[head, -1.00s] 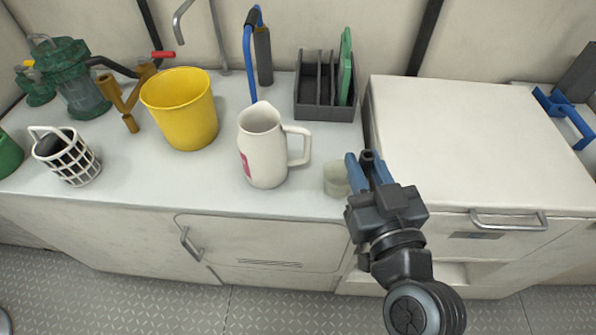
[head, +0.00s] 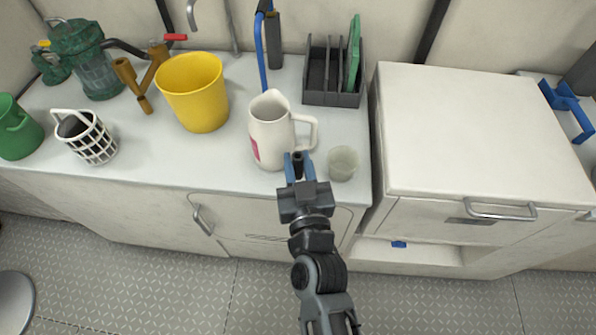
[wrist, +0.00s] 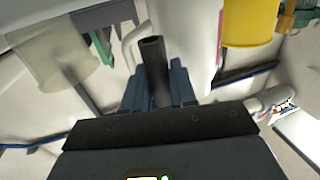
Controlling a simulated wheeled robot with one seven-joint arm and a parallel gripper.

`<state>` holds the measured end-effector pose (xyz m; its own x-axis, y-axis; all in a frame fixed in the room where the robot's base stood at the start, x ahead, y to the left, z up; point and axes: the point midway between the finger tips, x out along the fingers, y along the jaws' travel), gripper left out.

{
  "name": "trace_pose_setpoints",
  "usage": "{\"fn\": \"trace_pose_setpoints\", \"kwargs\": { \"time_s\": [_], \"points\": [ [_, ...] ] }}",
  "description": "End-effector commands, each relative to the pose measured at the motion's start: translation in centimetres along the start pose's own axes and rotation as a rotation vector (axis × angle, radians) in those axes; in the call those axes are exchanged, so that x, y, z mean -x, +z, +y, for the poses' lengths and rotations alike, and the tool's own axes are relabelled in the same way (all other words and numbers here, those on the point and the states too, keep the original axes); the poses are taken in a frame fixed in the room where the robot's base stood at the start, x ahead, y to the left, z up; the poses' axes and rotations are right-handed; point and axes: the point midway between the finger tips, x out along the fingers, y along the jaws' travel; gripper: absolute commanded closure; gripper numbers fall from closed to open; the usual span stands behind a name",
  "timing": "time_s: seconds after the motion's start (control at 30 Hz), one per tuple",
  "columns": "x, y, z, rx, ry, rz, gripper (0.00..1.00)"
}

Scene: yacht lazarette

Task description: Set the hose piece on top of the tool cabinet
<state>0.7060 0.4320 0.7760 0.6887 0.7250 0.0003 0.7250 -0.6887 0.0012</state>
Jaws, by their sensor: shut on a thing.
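The hose piece (head: 298,159) is a short black tube. My gripper (head: 298,168) is shut on it, with blue fingers on both sides. In the wrist view the hose piece (wrist: 153,72) stands up between the fingers (wrist: 157,92), its open end showing. In the head view my gripper is at the counter's front edge, in front of the white pitcher; whether it touches the pitcher is unclear. The tool cabinet (head: 478,125), taken to be the white unit with a front handle, is to the right of my gripper. Its flat top is bare.
A translucent cup (head: 342,164) stands close to the right of my gripper. The white pitcher (head: 272,135) is just behind it. A yellow bucket (head: 196,95), a white basket (head: 88,138) and a grey divided rack (head: 333,97) also stand on the counter (head: 180,160).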

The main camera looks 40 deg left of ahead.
Motion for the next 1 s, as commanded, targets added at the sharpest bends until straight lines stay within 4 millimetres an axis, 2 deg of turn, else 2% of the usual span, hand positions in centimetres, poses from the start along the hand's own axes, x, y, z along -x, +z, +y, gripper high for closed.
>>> {"fn": "trace_pose_setpoints", "kwargs": {
  "time_s": [0.03,0.2,0.67,0.7,0.93,1.0],
  "points": [
    [0.0,1.2,0.0,-0.001,-0.001,-0.001,1.00],
    [0.0,3.1,-0.1,-0.002,-0.002,0.000,1.00],
    [0.0,3.5,0.0,-0.001,0.000,0.000,1.00],
    [0.0,3.4,0.0,-0.002,0.000,0.000,0.72],
    [0.0,3.3,0.0,-0.001,-0.001,0.000,0.50],
    [0.0,3.3,0.0,-0.001,-0.001,0.000,0.48]
  ]
}}
